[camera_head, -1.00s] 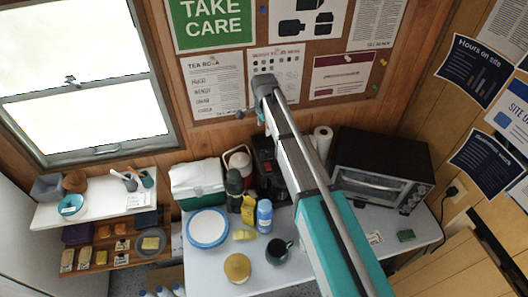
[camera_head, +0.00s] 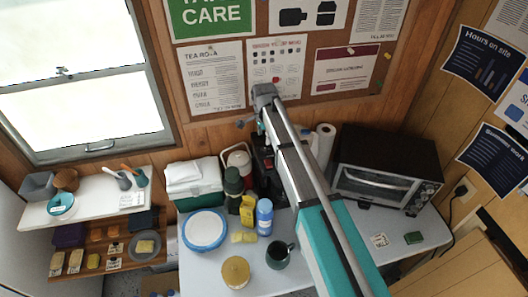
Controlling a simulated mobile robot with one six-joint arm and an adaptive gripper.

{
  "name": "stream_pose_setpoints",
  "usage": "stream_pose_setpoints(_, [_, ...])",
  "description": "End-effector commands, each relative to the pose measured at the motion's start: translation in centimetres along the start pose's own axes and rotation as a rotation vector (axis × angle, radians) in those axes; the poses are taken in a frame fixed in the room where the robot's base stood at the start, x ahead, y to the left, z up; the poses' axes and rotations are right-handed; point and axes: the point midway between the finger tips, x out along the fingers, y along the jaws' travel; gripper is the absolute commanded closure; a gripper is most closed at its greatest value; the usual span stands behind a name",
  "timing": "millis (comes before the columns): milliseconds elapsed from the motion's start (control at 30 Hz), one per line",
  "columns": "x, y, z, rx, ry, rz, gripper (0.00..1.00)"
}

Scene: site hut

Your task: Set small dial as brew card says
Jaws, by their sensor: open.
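My arm reaches up the middle of the head view and ends in a grey wrist before the back wall. Of my gripper (camera_head: 243,122) only a small grey part shows at the wrist's left; the rest is hidden. A dark machine (camera_head: 262,157) stands at the back of the table, largely hidden behind my arm. A toaster oven (camera_head: 385,165) stands right of my arm, with several small knobs (camera_head: 427,191) on its front. I cannot tell which dial is the small one. A small white card (camera_head: 380,240) lies before the oven, its text unreadable. A printed menu sheet (camera_head: 277,65) is pinned above.
The grey table (camera_head: 330,262) also holds a blue-rimmed plate (camera_head: 204,230), a dark mug (camera_head: 279,255), a yellow-topped tin (camera_head: 235,271), a blue bottle (camera_head: 264,217), a paper roll (camera_head: 325,143) and a cool box (camera_head: 193,185). A shelf unit (camera_head: 90,215) stands left.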

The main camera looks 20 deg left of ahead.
Motion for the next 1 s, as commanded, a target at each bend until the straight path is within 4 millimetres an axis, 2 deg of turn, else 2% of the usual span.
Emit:
stream_pose_setpoints(33, [0.8,0.0,0.0,0.0,0.0,0.0,0.29])
stream_pose_setpoints(600, [5.0,0.0,0.0,0.0,0.0,0.0,0.29])
stream_pose_setpoints(1000, [6.2,0.0,0.0,0.0,0.0,0.0,0.29])
